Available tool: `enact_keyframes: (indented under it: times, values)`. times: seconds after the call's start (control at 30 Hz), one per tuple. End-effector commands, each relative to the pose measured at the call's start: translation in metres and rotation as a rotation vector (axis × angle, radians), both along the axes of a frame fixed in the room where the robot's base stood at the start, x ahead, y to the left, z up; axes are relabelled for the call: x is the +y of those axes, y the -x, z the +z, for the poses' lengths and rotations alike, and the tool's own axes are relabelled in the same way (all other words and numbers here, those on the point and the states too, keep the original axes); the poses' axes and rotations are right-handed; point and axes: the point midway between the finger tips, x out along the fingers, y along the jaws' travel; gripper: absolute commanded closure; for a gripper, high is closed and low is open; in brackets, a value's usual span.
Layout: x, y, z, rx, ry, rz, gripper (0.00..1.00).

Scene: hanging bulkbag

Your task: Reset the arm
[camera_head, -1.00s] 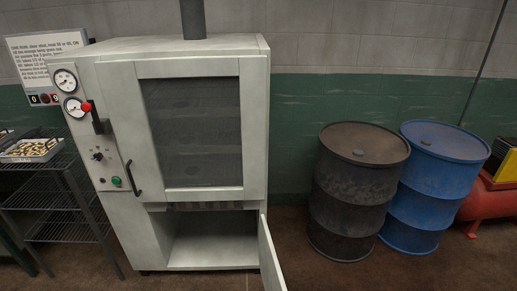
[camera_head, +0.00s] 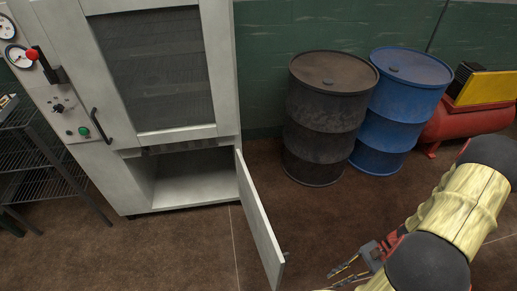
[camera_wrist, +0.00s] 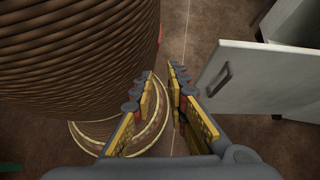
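My gripper (camera_head: 352,268) shows at the lower right of the head view, at the end of my yellow-and-black arm. Nothing is held. The white cabinet's lower door (camera_head: 262,222) stands swung open, and the gripper is to the right of it, apart from it. In the wrist view this door (camera_wrist: 262,75) with its grey handle is at the right, clear of the fingers.
A large ribbed brown cylinder (camera_wrist: 75,50) is close on the left in the wrist view. The white cabinet (camera_head: 222,65), a dark drum (camera_head: 325,120), a blue drum (camera_head: 398,105) and a red compressor (camera_head: 465,122) line the wall. Brown floor between door and drums is clear.

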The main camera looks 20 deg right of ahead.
Motion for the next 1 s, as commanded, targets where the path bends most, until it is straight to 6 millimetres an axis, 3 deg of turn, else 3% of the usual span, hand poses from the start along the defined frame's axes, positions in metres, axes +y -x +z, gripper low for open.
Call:
enact_keyframes:
  times: [0.03, 0.2, 0.47, 0.77, 1.0]
  values:
    - [-0.005, -0.006, 0.019, -0.018, 0.061, 0.063, 0.84]
    - [-0.015, -0.022, 0.071, -0.076, 0.238, 0.252, 0.84]
    - [-0.010, -0.051, 0.153, -0.207, 0.500, 0.523, 0.84]
    - [0.023, -0.079, 0.247, -0.427, 0.781, 0.798, 0.84]
    - [0.068, -0.089, 0.321, -0.661, 0.965, 0.973, 0.84]
